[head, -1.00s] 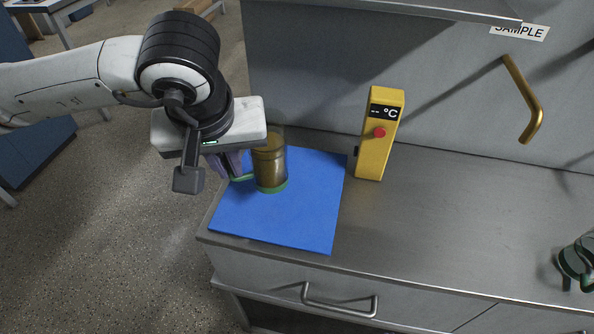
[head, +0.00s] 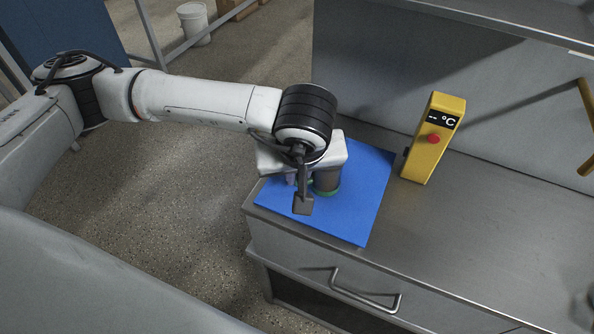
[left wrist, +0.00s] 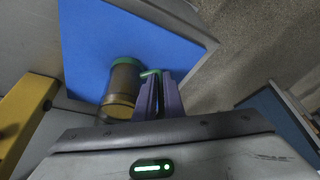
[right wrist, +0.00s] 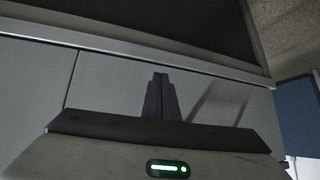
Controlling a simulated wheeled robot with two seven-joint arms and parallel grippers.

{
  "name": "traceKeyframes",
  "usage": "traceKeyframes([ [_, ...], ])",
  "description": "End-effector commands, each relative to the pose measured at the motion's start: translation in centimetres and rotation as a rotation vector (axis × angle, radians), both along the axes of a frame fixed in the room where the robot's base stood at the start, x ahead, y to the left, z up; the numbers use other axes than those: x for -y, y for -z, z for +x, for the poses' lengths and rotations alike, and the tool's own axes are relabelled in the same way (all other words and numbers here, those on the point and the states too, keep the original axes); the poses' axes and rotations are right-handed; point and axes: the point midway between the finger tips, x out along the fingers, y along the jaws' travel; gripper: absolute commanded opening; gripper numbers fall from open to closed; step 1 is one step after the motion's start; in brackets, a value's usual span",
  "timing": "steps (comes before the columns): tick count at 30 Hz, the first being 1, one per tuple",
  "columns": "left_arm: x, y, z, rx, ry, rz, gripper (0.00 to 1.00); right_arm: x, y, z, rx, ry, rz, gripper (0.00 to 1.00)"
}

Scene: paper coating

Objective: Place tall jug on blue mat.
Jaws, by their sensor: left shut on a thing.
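The tall jug (head: 326,182), brownish glass with a green base, is upright over the middle of the blue mat (head: 365,205); I cannot tell whether its base touches the mat. My left gripper (head: 296,178) is beside the jug and hides its top in the head view. In the left wrist view the gripper (left wrist: 160,92) is shut on the green handle of the jug (left wrist: 122,88), above the mat (left wrist: 150,40). My right gripper (right wrist: 160,94) shows only in the right wrist view, with its fingers together and nothing between them, in front of a grey cabinet face.
A yellow temperature device (head: 433,140) with a red button stands right of the mat on the metal counter (head: 470,235). The counter in front of the device is clear. A drawer handle (head: 365,292) sticks out below the front edge. A white bucket (head: 195,22) stands on the floor behind.

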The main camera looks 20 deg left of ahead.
Motion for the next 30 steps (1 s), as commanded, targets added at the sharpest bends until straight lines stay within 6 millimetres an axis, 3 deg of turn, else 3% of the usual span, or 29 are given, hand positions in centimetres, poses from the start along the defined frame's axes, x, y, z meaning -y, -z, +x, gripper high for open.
traceKeyframes([
  [8,0.1,0.3,0.1,0.003,0.001,-0.001,0.00,0.0,0.6,0.0,-0.001,-0.002,-0.001,0.00],
  [9,0.0,0.3,0.0,0.002,0.001,-0.001,0.10,-0.1,0.6,0.0,-0.001,-0.002,-0.001,0.00],
  [12,0.0,0.2,0.0,0.000,0.000,-0.001,0.27,-0.1,0.4,-0.1,-0.004,-0.003,-0.001,0.00],
  [25,0.1,-0.5,0.0,0.002,0.002,-0.001,0.28,-0.1,-0.2,0.0,0.002,-0.003,0.000,0.00],
  [30,0.8,-3.4,-1.1,0.005,0.005,-0.003,0.28,-0.1,0.3,0.1,0.006,-0.002,0.002,0.00],
])
